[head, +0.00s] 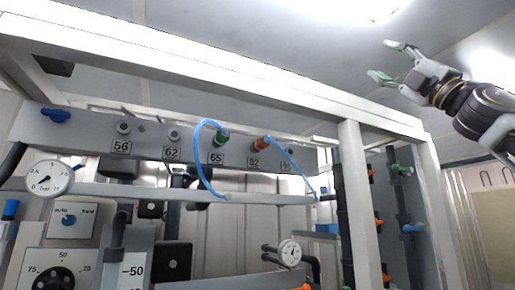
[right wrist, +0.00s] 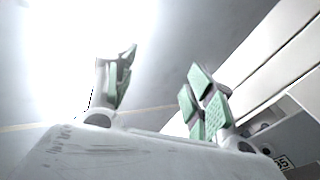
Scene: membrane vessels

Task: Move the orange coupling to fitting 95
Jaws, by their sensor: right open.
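The orange coupling (head: 262,143) sits on the fitting above label 92 (head: 255,162), with a blue hose running from it down to the right. To its right is a label (head: 286,166) that starts with 9, partly covered by that hose; the fitting above it is small and hard to make out. My right gripper (head: 386,60) is open and empty, high up to the right of the frame and well away from the coupling. Its spread green-padded fingers also show in the right wrist view (right wrist: 160,78). My left gripper is not in view.
A green coupling (head: 222,138) with a second blue hose is on fitting 65. Fittings 56 (head: 124,127) and 62 (head: 173,135) are bare. A white frame beam (head: 230,75) crosses above the panel, and an upright post (head: 358,200) stands right of it.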

